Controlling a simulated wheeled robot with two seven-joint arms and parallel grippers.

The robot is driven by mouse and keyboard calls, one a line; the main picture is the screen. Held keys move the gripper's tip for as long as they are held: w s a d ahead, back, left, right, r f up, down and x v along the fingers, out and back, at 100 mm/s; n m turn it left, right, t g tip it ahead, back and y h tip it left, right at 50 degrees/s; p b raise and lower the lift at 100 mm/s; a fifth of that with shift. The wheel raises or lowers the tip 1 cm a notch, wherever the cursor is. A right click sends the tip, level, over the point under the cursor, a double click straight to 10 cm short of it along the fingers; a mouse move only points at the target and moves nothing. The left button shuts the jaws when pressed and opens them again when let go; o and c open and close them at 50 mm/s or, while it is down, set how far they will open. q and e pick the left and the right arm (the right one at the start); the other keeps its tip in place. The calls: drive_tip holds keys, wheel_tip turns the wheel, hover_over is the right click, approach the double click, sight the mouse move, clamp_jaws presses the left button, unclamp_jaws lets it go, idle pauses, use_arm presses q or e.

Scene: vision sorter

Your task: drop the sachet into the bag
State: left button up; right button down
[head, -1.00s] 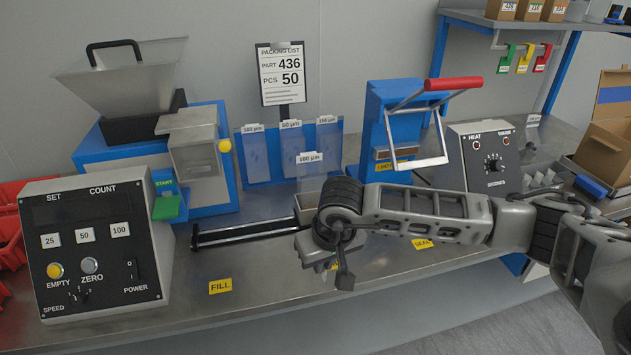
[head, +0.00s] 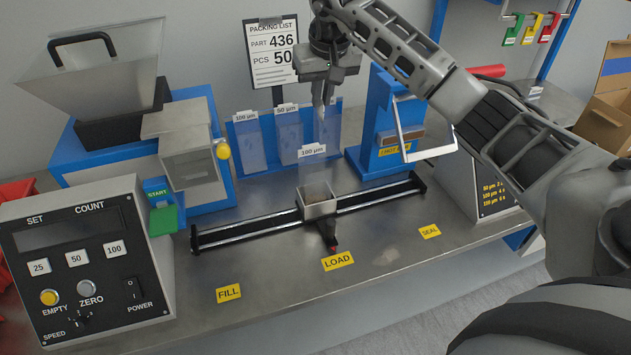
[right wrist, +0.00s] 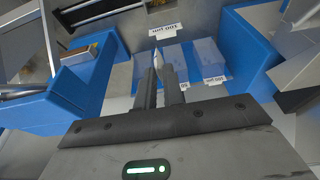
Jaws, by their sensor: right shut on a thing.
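My right gripper (head: 321,105) points down above the rail, in front of the bag rack. Its fingers are close together, and it also shows in the right wrist view (right wrist: 165,85). A thin pale edge, seemingly the sachet (right wrist: 157,62), shows at the fingertips; most of it is hidden. A clear bag (head: 313,168) with a 100 µm label stands in the metal carriage (head: 318,208) on the rail, below the gripper and apart from it. The bag's mouth is hard to make out. My left gripper is not in view.
The rack (head: 243,165) of labelled clear bags stands behind the rail. The blue sealing press (head: 383,115) is at right, the counter box (head: 85,275) and hopper (head: 105,75) at left. A LOAD label (head: 338,262) lies in front; the front bench strip is clear.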

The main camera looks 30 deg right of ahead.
drive_tip(key=shift+f, duration=2.1)
drive_tip(key=c, duration=1.4)
unclamp_jaws()
drive_tip(key=shift+c, duration=0.2)
drive_tip(key=b+v, duration=0.1)
drive_tip(key=v, duration=1.5)
drive_tip(key=shift+a, duration=0.1)
